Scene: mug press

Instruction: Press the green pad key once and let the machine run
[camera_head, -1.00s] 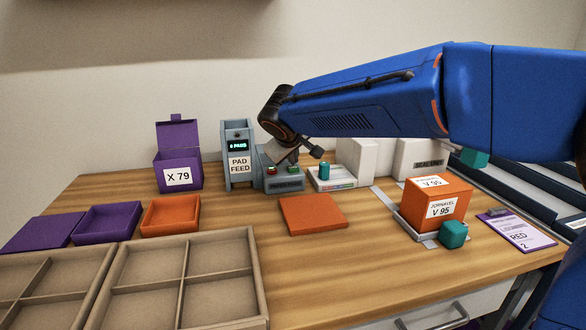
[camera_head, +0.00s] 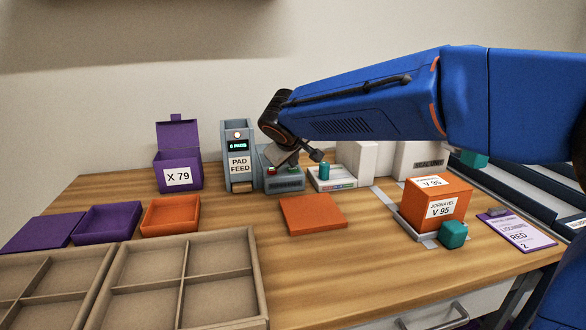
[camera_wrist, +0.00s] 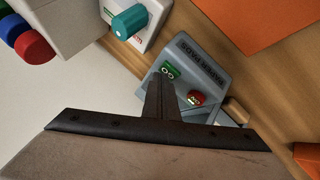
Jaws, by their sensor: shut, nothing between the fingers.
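The pad feed machine (camera_head: 238,160) stands at the back of the table, grey, with a small lit display and a pale lit lamp on top. A brown piece (camera_head: 240,187) sits at its foot; it also shows in the wrist view (camera_wrist: 237,109). Beside the machine is a grey key box (camera_head: 284,184). In the wrist view, the box carries a green key (camera_wrist: 169,70) and a red key (camera_wrist: 196,98). My gripper (camera_wrist: 161,82) is shut and empty, its tips close to the green key; I cannot tell if they touch it.
A teal-topped white unit (camera_head: 325,172) stands right of the key box. An orange pad (camera_head: 312,214) lies in front. A purple box (camera_head: 179,170) is at the left, an orange box (camera_head: 438,205) at the right. Divided trays (camera_head: 180,285) fill the front left.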

